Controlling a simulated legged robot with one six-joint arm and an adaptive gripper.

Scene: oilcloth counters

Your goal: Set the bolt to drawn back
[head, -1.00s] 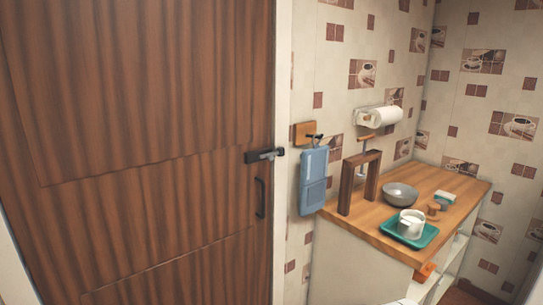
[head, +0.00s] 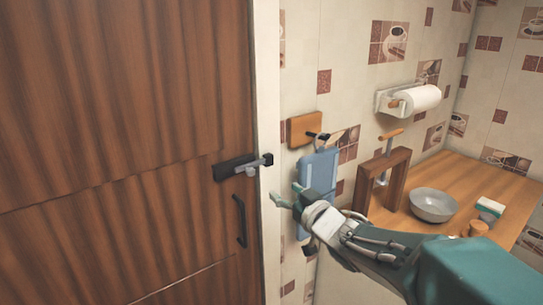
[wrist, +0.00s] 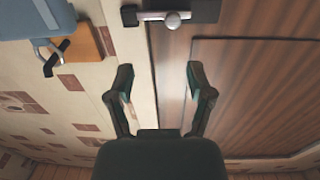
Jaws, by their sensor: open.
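The bolt (head: 243,167) is a dark plate with a grey rod and a small knob, mounted on the brown wooden door (head: 120,120) at its right edge. Its rod reaches across to the dark keeper (head: 267,159) on the white frame. The bolt also shows at the top of the wrist view (wrist: 172,19), with the keeper (wrist: 130,15) to its left. My gripper (head: 285,194) is open and empty, to the right of the bolt and a little below it, apart from it. In the wrist view my gripper's fingers (wrist: 160,85) are spread wide.
A black door handle (head: 240,221) is below the bolt. A blue board (head: 319,172) hangs from a wooden hook block (head: 304,128) right of the frame, close to my arm. A counter (head: 460,178) holds a wooden frame stand (head: 395,187) and a grey bowl (head: 433,205).

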